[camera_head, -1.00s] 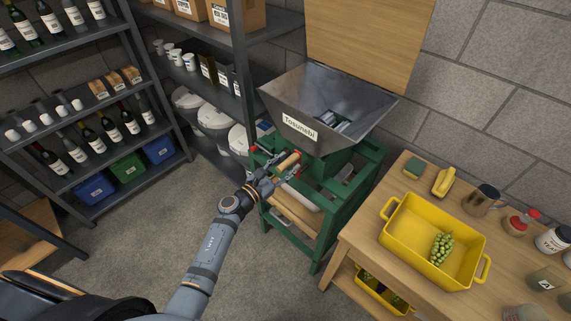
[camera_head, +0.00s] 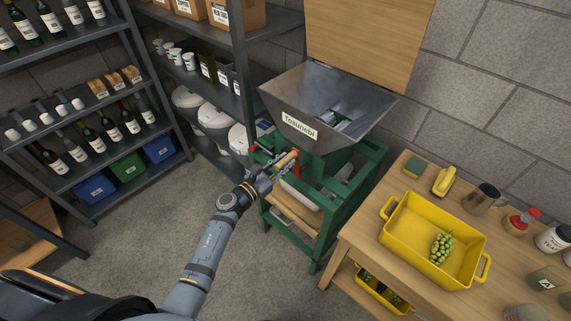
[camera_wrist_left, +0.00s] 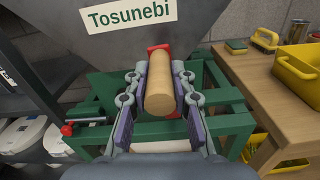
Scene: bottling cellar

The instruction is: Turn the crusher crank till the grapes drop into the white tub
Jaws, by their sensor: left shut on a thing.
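The crusher has a grey metal hopper (camera_head: 285,105) labelled "Tosunebi" on a green frame (camera_head: 330,240). Rollers (camera_head: 340,123) show inside it; I see no grapes there. My left gripper (camera_head: 272,172) is shut on the crank's wooden handle (camera_head: 286,159), at the front of the crusher below the hopper. In the left wrist view the handle (camera_wrist_left: 160,88) lies between the two fingers, with the red crank arm (camera_wrist_left: 158,47) behind it. The white tub (camera_head: 302,194) sits low in the frame, partly hidden by my gripper; its contents cannot be seen. My right gripper is not in view.
A wooden table (camera_head: 355,230) at right holds a yellow crate (camera_head: 400,240) with green grapes (camera_head: 441,247), a brush (camera_head: 444,181), a mug (camera_head: 482,197) and jars. Shelves with bottles and bins stand left. A wooden board (camera_head: 370,40) rises behind the hopper. The floor in front is clear.

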